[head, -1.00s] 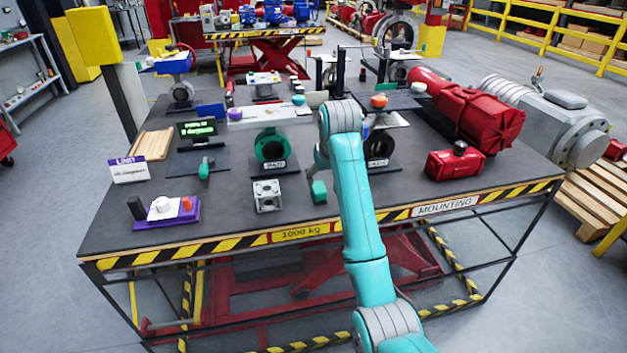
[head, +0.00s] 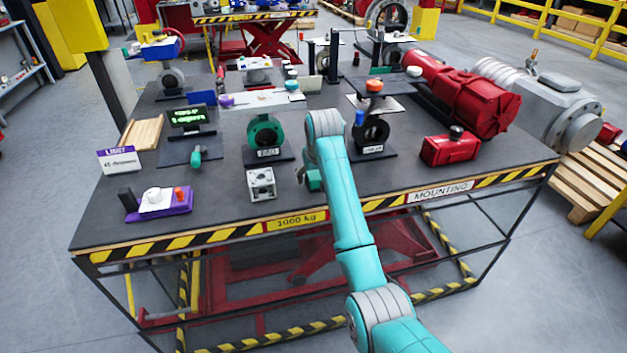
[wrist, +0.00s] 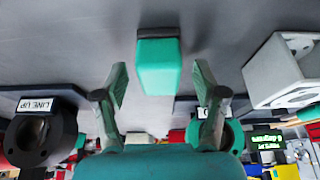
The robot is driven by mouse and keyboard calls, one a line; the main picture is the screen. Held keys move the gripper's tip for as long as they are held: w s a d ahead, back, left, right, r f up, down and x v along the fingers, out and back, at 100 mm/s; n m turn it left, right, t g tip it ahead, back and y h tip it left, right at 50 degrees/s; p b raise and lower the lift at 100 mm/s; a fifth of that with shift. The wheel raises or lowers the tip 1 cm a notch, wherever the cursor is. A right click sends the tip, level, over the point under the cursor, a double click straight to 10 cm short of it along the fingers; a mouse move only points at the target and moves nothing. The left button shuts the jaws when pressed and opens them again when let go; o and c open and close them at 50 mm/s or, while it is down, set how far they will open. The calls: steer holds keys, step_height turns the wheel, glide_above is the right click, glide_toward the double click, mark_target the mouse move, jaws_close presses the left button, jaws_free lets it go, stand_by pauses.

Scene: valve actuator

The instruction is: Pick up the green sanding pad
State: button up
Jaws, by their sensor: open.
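The green sanding pad (wrist: 158,65) is a green block with a dark strip along one end, near the top middle of the wrist view. In the head view, the green pad (head: 314,181) is on the table near the front edge, partly covered by my arm. My gripper (wrist: 161,80) is open and empty. Its two fingers are apart, to the left and right of the pad in the wrist view, with gaps on both sides. In the head view my gripper is mostly hidden behind the arm.
A grey metal block (head: 262,184) stands left of the pad, also at the right of the wrist view (wrist: 288,70). A green ring valve (head: 265,135) and a black ring (head: 371,134) stand behind. A red box (head: 449,148) is to the right. The table front between is clear.

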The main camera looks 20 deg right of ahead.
steer(key=shift+w+f, duration=0.25)
steer(key=shift+f, duration=0.3)
jaws_close()
